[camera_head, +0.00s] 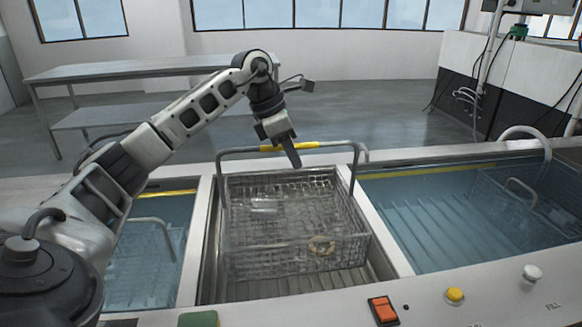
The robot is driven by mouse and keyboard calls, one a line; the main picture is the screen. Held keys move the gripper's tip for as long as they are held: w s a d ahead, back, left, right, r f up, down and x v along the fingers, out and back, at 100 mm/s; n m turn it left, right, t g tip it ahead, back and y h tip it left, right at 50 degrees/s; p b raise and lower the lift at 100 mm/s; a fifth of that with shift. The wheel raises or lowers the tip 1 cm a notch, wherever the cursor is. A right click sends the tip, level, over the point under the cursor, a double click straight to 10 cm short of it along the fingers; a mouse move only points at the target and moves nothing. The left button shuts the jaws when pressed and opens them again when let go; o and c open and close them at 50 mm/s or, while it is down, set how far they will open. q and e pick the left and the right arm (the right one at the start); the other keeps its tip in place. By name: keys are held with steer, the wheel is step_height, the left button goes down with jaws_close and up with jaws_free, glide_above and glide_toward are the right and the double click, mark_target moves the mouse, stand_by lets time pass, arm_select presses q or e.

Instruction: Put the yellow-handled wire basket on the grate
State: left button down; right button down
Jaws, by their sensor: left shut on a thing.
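The wire basket (290,255) with the yellow handle grip (272,148) is in the middle bay between the two water-filled tanks. It is upright and holds a few small clear and tan items. My left gripper (291,155) comes in from above and is shut on the yellow grip at the top of the tall handle. The grate (260,288) shows as metal slats below and around the basket's front. I cannot tell whether the basket's bottom touches the slats. My right gripper is not in view.
Water-filled tanks lie at left (140,285) and right (425,225), each with a wire basket in it. The front panel has an orange switch (384,311), a yellow knob (455,295) and a white knob (532,273). A metal table (130,70) stands behind.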

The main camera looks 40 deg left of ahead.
arm_select(q)
steer(key=shift+a+f, duration=0.2)
steer(key=shift+f, duration=1.45)
steer(key=c, duration=1.5)
jaws_free()
steer(key=shift+f, duration=0.15)
steer(key=shift+o, duration=0.2)
steer(key=v, duration=1.2)
